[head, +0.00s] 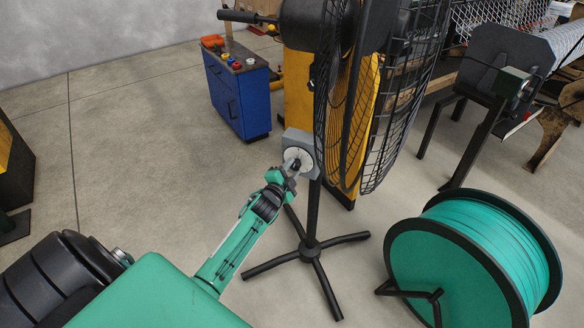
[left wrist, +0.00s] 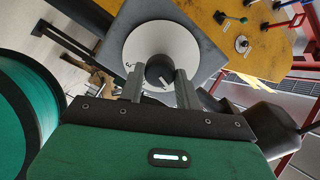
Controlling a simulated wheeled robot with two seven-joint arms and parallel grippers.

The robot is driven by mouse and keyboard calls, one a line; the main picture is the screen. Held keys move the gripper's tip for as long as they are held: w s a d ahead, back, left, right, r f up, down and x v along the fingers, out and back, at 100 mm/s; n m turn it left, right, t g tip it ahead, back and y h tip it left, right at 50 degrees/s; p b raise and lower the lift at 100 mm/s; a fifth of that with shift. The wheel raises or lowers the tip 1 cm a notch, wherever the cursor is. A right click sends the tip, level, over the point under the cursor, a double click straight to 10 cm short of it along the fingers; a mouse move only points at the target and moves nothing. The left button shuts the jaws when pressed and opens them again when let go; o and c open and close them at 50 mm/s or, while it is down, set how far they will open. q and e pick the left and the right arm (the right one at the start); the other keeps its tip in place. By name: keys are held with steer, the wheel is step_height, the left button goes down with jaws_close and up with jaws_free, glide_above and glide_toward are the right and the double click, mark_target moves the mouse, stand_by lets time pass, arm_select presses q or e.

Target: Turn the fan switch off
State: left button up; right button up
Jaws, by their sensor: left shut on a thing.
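The fan (head: 398,95) stands on a black pole with a splayed-leg base. Its switch is a grey box (head: 298,143) on the pole, with a pale round dial and a dark knob at its centre. In the left wrist view the knob (left wrist: 160,70) sits in front of the white dial (left wrist: 188,44) on the grey box. My left gripper (head: 291,172) is at the dial, and in the left wrist view its two fingers (left wrist: 159,88) are on either side of the knob, shut on it. The fingers hide part of the dial. My right gripper is not in view.
A blue cabinet (head: 236,95) with buttons on top stands behind the switch. A large green wire spool (head: 480,255) sits at the lower right. A yellow machine (head: 298,90) is behind the fan. The concrete floor (head: 140,150) at left is mostly clear.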

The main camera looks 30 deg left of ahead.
arm_select(q)
steer(key=shift+n+p, duration=0.5)
steer(key=shift+n, duration=1.2)
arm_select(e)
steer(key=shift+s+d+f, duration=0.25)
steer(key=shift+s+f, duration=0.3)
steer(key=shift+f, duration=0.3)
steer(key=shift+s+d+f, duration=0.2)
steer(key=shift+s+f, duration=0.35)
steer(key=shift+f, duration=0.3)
arm_select(q)
steer(key=o, duration=1)
steer(key=shift+c, duration=0.2)
steer(key=s+d, duration=0.1)
steer(key=s, duration=1.2)
steer(key=shift+s+d+r, duration=0.15)
steer(key=shift+s+d, duration=0.25)
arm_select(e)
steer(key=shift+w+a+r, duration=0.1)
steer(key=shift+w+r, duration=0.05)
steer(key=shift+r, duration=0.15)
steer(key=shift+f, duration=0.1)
